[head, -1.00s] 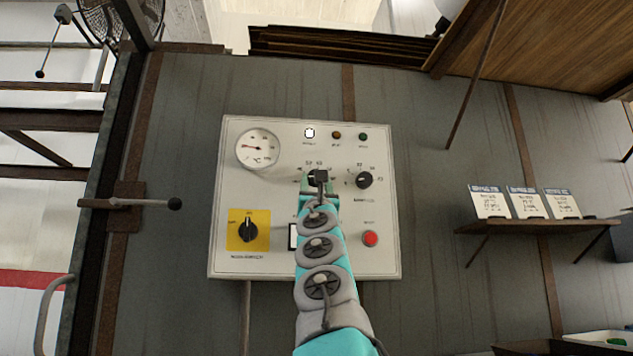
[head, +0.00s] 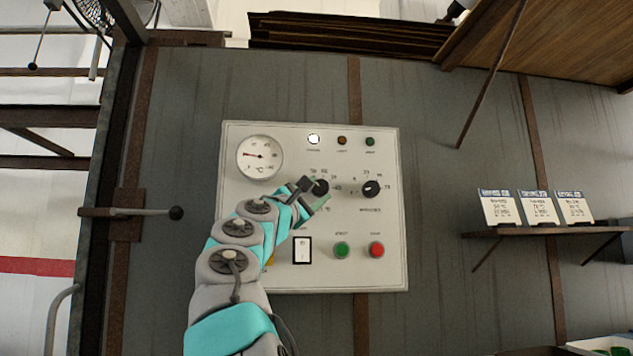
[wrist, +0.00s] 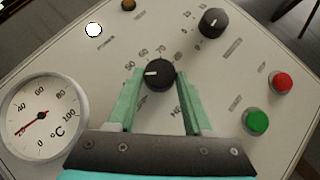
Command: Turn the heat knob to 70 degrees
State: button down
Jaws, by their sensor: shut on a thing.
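The heat knob (wrist: 160,75) is a round black knob with a white pointer mark. It sits between the two green fingers of my gripper (wrist: 160,98) in the wrist view, and the gripper is shut on it. The pointer mark faces left in that view, nearest the printed 50; 60 and 70 lie further round clockwise. In the head view the knob (head: 321,187) shows beyond my gripper (head: 314,200), which reaches it from the lower left.
A second black knob (head: 371,189) is to the right. Green (head: 342,250) and red (head: 377,249) buttons and a white rocker switch (head: 302,250) sit below. A gauge (head: 260,156) is upper left. My arm covers most of the yellow switch plate. Cards stand on a right-hand shelf (head: 545,230).

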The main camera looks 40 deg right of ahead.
jog(key=shift+r+m+g+y+p, duration=0.2)
jog(key=shift+m+g+y+p, duration=0.25)
jog(key=shift+m+g, duration=0.85)
jog(key=shift+c, duration=1.5)
grip_release()
jog(key=shift+m+t, duration=0.3)
jog(key=shift+a, duration=0.1)
jog(key=b+v, duration=0.2)
jog(key=v, duration=0.5)
jog(key=shift+a+b, duration=0.35)
jog(key=shift+f, duration=0.15)
